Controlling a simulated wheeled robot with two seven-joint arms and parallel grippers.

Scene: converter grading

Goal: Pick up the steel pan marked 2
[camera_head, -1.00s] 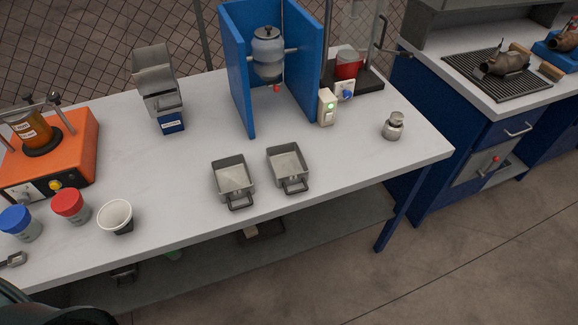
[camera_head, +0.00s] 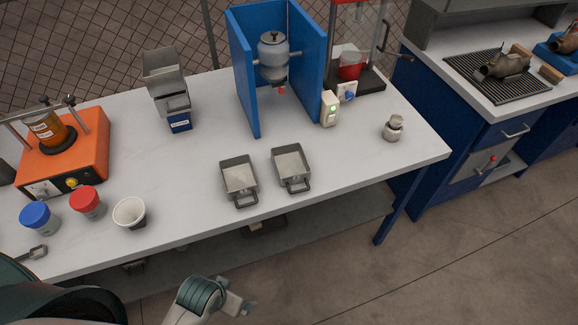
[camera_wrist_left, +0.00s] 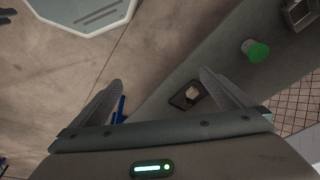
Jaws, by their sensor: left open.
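Two grey steel pans with front handles stand side by side near the front edge of the white bench in the head view: a left pan (camera_head: 239,178) and a right pan (camera_head: 291,167). No number is readable on either, so I cannot tell which is marked 2. Part of my left arm shows at the bottom of the head view, below and in front of the bench edge, apart from the pans. In the left wrist view my left gripper (camera_wrist_left: 162,84) is open and empty, its fingers wide apart. My right gripper is not in view.
A white cup (camera_head: 130,213), red-lidded jar (camera_head: 87,202) and blue-lidded jar (camera_head: 39,217) stand left of the pans. A blue shield (camera_head: 243,80) stands behind them, a small steel weight (camera_head: 393,128) to the right. A green-capped jar (camera_wrist_left: 256,51) lies below in the wrist view.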

